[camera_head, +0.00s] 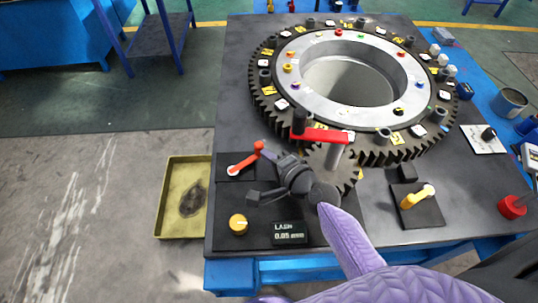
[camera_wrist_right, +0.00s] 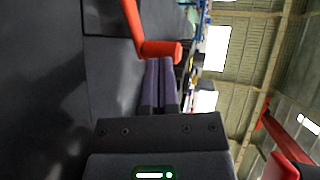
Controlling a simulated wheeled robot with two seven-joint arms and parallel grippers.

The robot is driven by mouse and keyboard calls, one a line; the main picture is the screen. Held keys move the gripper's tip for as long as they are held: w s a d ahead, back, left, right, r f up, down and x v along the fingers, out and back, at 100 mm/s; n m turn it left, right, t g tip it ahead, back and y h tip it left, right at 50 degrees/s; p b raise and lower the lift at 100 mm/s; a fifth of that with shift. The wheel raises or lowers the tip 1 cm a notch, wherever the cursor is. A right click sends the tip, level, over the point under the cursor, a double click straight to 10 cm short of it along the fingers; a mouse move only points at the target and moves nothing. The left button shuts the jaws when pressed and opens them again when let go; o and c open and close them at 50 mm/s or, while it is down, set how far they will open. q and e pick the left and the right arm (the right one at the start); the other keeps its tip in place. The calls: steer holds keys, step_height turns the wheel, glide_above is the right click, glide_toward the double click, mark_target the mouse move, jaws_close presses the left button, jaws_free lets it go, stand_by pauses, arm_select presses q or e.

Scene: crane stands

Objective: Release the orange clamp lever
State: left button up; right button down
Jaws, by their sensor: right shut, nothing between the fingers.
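The orange-red clamp lever (camera_head: 243,161) sits on a dark square plate at the left of the black table, its pivot on a white disc and its handle end raised toward the upper right. My right gripper (camera_head: 272,151) is shut and empty, its fingertips close beside the handle end. In the right wrist view the shut grey-purple fingers (camera_wrist_right: 159,62) point at the lever's handle (camera_wrist_right: 160,49); I cannot tell whether they touch it. My left gripper is not in view.
A large toothed ring (camera_head: 263,95) fills the back of the table. A red crank arm (camera_head: 325,136) stands close to my right gripper. A yellow lever (camera_head: 418,196) is at the right, an orange knob (camera_head: 238,224) and small display (camera_head: 289,232) at the front. A yellow tray (camera_head: 170,222) lies left.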

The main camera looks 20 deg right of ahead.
mark_target(261, 143)
stand_by(0.4)
steer(key=shift+w+d+n+y+b, duration=0.1)
steer(key=shift+w+n+y+b, duration=0.3)
steer(key=shift+n+y+b, duration=0.15)
steer(key=shift+w+f+g+y+b, duration=0.1)
steer(key=shift+w+g+y+b, duration=0.2)
steer(key=shift+w+b, duration=0.25)
steer(key=shift+w+a, duration=0.15)
steer(key=shift+w, duration=0.5)
steer(key=shift+w+a, duration=0.15)
steer(key=shift+w, duration=0.45)
steer(key=shift+w+a+b, duration=0.35)
steer(key=shift+w+a, duration=0.1)
steer(key=shift+w, duration=0.35)
steer(key=shift+w+a, duration=0.65)
steer(key=shift+w, duration=0.05)
steer(key=shift+w+a, duration=0.1)
